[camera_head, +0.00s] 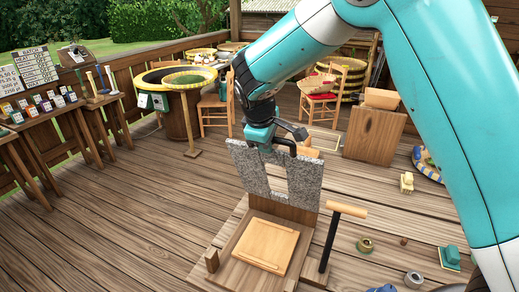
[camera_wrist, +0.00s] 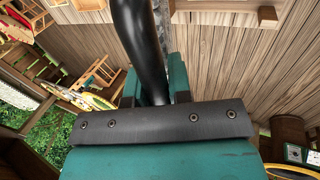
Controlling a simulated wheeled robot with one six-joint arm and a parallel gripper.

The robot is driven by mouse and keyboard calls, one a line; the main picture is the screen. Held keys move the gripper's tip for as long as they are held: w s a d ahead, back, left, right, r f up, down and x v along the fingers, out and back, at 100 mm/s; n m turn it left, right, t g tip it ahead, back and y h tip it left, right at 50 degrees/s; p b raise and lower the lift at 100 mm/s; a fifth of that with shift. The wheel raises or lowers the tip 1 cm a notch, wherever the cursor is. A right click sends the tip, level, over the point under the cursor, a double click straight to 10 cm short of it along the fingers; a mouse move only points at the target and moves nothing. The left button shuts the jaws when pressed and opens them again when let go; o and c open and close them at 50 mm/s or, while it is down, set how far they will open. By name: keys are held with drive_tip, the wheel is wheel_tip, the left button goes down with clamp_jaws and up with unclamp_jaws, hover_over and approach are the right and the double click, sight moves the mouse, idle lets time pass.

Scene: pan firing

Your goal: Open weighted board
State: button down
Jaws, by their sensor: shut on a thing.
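The weighted board (camera_head: 250,165) is a grey speckled slab with a rectangular opening. It stands raised, near upright, at the back edge of a low wooden base (camera_head: 225,262). My teal gripper (camera_head: 284,140) is at its top edge, shut on a black curved handle (camera_head: 292,147). In the wrist view the handle (camera_wrist: 146,45) runs as a thick black bar between the fingers, and a thin grey edge of the board (camera_wrist: 163,22) shows behind it. A pale square wooden panel (camera_head: 265,243) lies uncovered on the base. The handle's joint to the board is partly hidden.
A black post with a wooden crossbar (camera_head: 347,209) stands just right of the base. Small tools, including a green-and-tan ring (camera_head: 365,245) and a teal block (camera_head: 450,256), lie on the deck at right. A wooden box (camera_head: 373,133) stands behind.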

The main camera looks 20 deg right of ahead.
drive_tip(key=shift+w+d+r, duration=0.25)
drive_tip(key=shift+w+d, duration=0.2)
drive_tip(key=shift+w, duration=0.05)
drive_tip(key=c, duration=1.1)
unclamp_jaws()
drive_tip(key=shift+f, duration=0.1)
drive_tip(key=shift+o, duration=0.2)
drive_tip(key=b+v, duration=0.2)
drive_tip(key=v, duration=1.5)
drive_tip(key=shift+r, duration=0.25)
